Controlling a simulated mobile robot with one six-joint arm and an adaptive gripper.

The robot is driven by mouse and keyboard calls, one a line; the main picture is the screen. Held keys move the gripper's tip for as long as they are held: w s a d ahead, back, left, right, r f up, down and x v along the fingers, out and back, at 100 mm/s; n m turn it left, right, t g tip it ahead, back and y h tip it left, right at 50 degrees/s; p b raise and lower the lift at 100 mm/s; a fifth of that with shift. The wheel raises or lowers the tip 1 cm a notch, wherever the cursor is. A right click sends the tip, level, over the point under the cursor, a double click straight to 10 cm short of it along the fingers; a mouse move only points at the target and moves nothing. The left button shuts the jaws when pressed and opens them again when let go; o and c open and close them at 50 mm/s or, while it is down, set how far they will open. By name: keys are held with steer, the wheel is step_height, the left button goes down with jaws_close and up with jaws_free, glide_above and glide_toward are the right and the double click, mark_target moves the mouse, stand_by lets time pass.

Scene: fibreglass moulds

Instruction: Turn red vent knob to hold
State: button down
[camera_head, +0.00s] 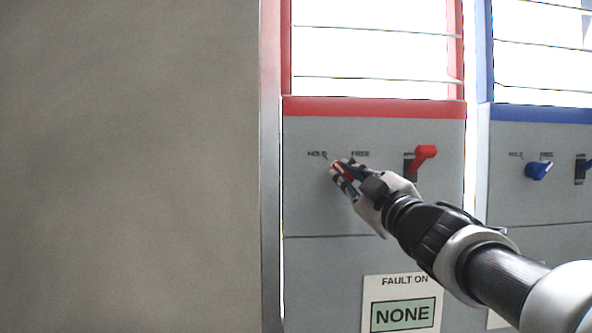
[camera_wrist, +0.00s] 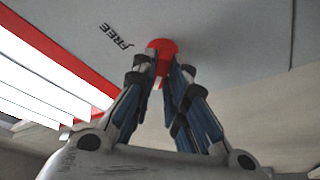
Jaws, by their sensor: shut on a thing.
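The red vent knob (camera_head: 346,171) sits on the grey panel under the red band, below and between the labels HOLD (camera_head: 317,154) and FREE (camera_head: 360,154). My gripper (camera_head: 340,169) covers most of it in the head view. In the wrist view the knob's round red head (camera_wrist: 162,46) shows between and beyond the fingertips, with the FREE label (camera_wrist: 116,36) to its left. My gripper (camera_wrist: 167,72) is shut on the knob, a finger on each side. I cannot tell which label the knob points to.
A red lever (camera_head: 425,154) stands out from the panel just right of my gripper. A blue knob (camera_head: 538,171) is on the blue-topped panel at right. A sign reading FAULT ON, NONE (camera_head: 403,312) is below my arm. A plain wall (camera_head: 130,170) fills the left.

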steer(key=shift+s+r+n, duration=0.15)
steer(key=shift+r+n, duration=0.15)
steer(key=shift+r, duration=0.1)
steer(key=c, duration=1.7)
jaws_free()
steer(key=shift+o, duration=0.5)
steer(key=shift+w+a+f, duration=0.15)
steer(key=shift+w+f, duration=0.05)
steer(key=shift+w, duration=0.05)
steer(key=v, duration=0.7)
steer(key=shift+s, duration=0.25)
